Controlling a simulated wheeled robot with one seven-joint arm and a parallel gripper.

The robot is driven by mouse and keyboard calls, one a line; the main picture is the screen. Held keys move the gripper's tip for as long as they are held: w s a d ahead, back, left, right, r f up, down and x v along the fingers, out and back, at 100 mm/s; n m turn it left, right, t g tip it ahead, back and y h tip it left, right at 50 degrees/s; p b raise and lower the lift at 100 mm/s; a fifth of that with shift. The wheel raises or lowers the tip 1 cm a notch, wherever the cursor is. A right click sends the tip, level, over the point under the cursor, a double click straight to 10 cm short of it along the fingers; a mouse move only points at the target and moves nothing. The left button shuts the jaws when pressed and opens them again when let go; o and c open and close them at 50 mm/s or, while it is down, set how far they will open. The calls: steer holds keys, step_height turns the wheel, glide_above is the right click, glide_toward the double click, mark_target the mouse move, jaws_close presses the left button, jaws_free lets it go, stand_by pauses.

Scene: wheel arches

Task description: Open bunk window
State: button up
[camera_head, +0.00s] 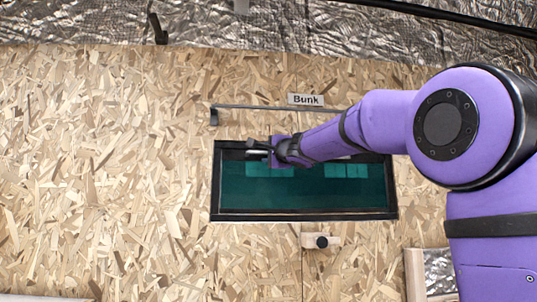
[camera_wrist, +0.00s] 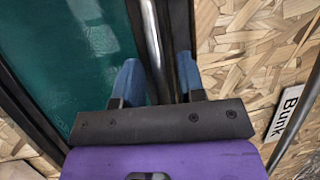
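The bunk window (camera_head: 300,200) is a wide teal pane in a black frame on the chipboard wall, under the "Bunk" label (camera_head: 306,99). It looks closed and flush in the head view. My gripper (camera_head: 256,149) is at the upper edge of the window, left of its middle. In the wrist view, a silver bar (camera_wrist: 152,40) runs along the window's edge and passes between my two blue fingers. The fingers are apart, with gaps visible on both sides of the bar. Whether they touch it at depth I cannot tell. My arm hides part of the upper frame.
A thin dark rail (camera_head: 250,107) runs above the window, close to my arm. A small wooden latch with a black knob (camera_head: 321,241) is below the window. Another framed opening (camera_head: 416,275) is at lower right. The wall at left is mostly clear.

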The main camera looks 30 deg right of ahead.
steer(key=shift+w, duration=0.15)
steer(key=shift+c, duration=0.3)
jaws_close()
steer(key=s+a+f, duration=0.3)
steer(key=s+f, duration=0.1)
steer(key=s, duration=0.3)
steer(key=shift+s+f, duration=0.15)
steer(key=shift+o, duration=0.3)
jaws_free()
